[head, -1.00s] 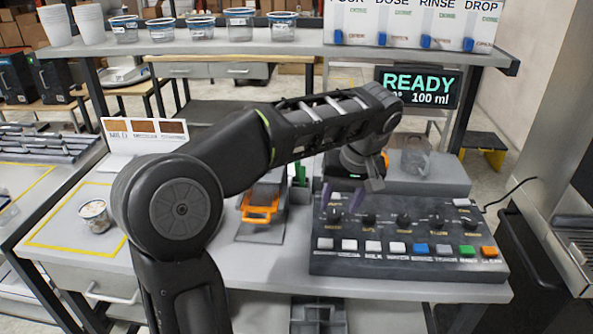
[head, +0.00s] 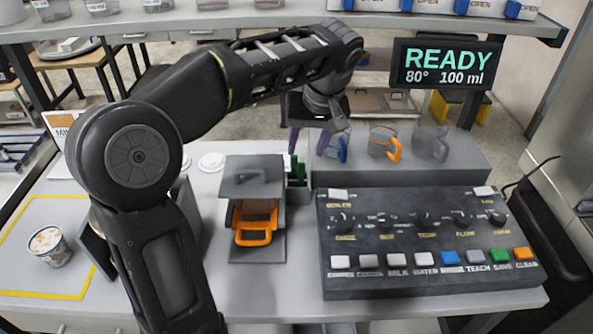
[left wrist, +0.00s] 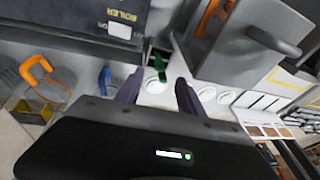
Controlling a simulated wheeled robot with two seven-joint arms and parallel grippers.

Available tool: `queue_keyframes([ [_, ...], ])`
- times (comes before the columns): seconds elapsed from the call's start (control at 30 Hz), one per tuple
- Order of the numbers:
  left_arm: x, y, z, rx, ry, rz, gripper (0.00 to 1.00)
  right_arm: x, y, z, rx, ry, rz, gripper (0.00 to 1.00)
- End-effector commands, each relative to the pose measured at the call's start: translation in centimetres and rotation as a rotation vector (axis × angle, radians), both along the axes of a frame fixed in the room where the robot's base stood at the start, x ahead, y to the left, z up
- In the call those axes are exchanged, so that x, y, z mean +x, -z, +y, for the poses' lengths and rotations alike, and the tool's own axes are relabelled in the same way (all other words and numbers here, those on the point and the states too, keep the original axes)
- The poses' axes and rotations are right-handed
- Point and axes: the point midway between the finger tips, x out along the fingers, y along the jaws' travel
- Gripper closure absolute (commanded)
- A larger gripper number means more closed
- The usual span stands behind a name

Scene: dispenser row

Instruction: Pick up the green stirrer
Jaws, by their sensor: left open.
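The green stirrer (head: 296,168) stands upright in a small grey holder between the orange-handled machine and the control panel; more than one green piece may be there. It also shows in the left wrist view (left wrist: 159,64), just beyond the fingertips and roughly between them. My left gripper (head: 308,142) is open and empty, with purple fingers, behind and above the stirrer in the head view. Its fingers also show in the left wrist view (left wrist: 159,92). The stirrer's lower part is hidden in the holder. My right gripper is not in view.
The control panel (head: 430,240) fills the right of the counter. Jugs with blue and orange (head: 384,143) handles stand on a grey block behind it. The orange-handled machine (head: 257,236) is left of the stirrer. White lids (head: 211,161) lie behind it. A cup (head: 48,246) stands far left.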

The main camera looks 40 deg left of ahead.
Motion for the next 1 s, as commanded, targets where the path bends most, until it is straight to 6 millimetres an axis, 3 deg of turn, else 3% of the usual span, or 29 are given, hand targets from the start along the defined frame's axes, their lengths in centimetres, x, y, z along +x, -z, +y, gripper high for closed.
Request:
queue_keyframes([
  [0.23, 0.0, 0.2, 0.1, 0.000, 0.000, 0.001, 0.55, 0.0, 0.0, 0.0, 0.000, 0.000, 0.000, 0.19],
  [0.5, 0.3, 2.5, 0.7, 0.000, -0.001, 0.001, 0.55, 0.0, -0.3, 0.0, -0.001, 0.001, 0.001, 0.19],
  [0.83, 0.3, 2.8, 0.8, -0.001, -0.001, 0.002, 0.55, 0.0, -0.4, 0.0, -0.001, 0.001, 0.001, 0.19],
  [1.0, 0.6, 4.5, 1.3, -0.002, -0.001, 0.005, 0.55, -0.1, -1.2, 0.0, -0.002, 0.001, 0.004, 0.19],
])
